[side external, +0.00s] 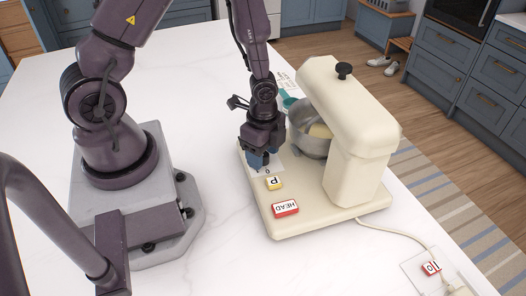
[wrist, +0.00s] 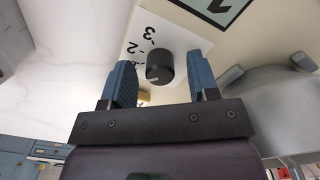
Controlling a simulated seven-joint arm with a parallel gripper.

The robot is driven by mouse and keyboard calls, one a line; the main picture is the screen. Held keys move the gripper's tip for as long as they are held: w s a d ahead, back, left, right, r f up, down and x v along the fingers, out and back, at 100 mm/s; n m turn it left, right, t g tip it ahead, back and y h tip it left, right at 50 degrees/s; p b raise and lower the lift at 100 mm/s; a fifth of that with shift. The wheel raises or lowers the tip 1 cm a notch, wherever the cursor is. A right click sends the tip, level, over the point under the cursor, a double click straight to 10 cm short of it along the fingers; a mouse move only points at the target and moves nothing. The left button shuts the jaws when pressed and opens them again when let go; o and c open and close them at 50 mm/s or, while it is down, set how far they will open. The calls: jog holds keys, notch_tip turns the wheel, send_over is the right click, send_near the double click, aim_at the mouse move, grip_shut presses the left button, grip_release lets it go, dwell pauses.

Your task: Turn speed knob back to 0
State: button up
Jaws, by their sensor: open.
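The black speed knob (wrist: 160,67) sits on a white dial plate (wrist: 182,40) in the wrist view. A light pointer mark shows on its lower part. The numerals 3 and 2 show at its upper left; the one the pointer faces is not clear. My gripper (wrist: 161,72) is open, with one blue finger on each side of the knob and visible gaps between. In the side view my gripper (side external: 258,160) is low over the front left of the cream stand mixer (side external: 345,115). It hides the knob there; a 0 shows on the plate (side external: 267,171).
A yellow P button (side external: 274,183) and a red-edged HEAD button (side external: 285,209) are on the mixer base near the gripper. The metal bowl (side external: 307,140) stands close to its right. A red switch (side external: 431,268) and cable are at lower right.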

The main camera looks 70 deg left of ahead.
jog(key=shift+f, duration=0.1)
jog(key=c, duration=0.9)
jog(key=shift+c, duration=0.2)
jog(key=shift+n, duration=0.4)
jog(key=n, duration=0.3)
jog(key=shift+n, duration=2.6)
jog(key=o, duration=0.9)
